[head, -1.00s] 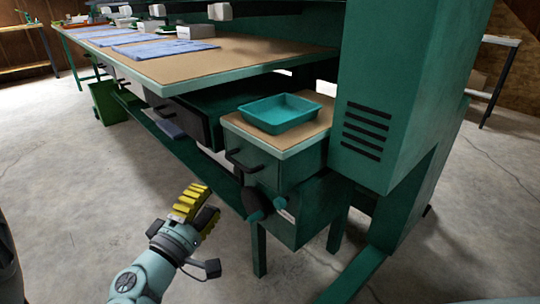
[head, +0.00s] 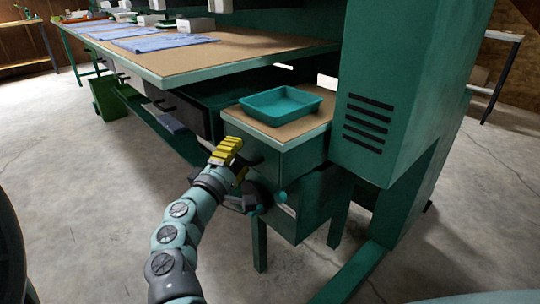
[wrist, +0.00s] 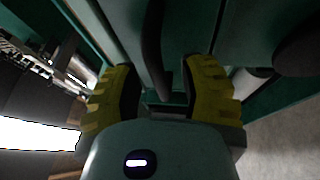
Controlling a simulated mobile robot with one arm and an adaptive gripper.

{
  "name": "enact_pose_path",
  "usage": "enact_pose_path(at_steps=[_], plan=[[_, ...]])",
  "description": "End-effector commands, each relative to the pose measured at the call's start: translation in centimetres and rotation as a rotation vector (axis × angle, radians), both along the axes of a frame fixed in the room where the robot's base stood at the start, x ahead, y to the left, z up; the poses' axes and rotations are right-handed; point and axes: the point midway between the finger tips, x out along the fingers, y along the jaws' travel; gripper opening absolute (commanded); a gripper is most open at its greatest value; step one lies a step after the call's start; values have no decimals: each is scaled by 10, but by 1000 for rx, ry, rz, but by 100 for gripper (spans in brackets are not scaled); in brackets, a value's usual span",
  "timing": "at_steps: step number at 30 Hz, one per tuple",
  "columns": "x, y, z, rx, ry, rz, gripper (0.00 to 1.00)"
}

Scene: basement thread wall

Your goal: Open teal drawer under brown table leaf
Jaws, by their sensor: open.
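The teal drawer (head: 270,163) sits under the small brown table leaf (head: 317,123) in the head view. It looks closed. My gripper (head: 240,160), with yellow fingers, is in front of the drawer face and hides much of its handle. In the wrist view, my gripper (wrist: 160,88) is open, with one yellow finger on each side. A dark bar, apparently the drawer handle (wrist: 153,50), runs between the fingers against a teal surface. I cannot tell whether either finger touches it.
A teal tray (head: 280,106) stands on the leaf. The long workbench (head: 190,62) extends to the left, with a dark drawer (head: 180,110) beneath. A green cabinet (head: 385,95) stands right. Floor at left is clear.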

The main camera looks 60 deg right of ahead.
Motion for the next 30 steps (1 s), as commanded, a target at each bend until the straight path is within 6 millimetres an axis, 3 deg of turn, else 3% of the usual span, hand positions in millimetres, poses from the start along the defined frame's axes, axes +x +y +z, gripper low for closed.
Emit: enact_pose_path(at_steps=[7,20,30], plan=[[-2,-1,0,1,0,-4,44],[-1,0,-1,1,2,-2,0],[0,0,0,1,1,0,0]])
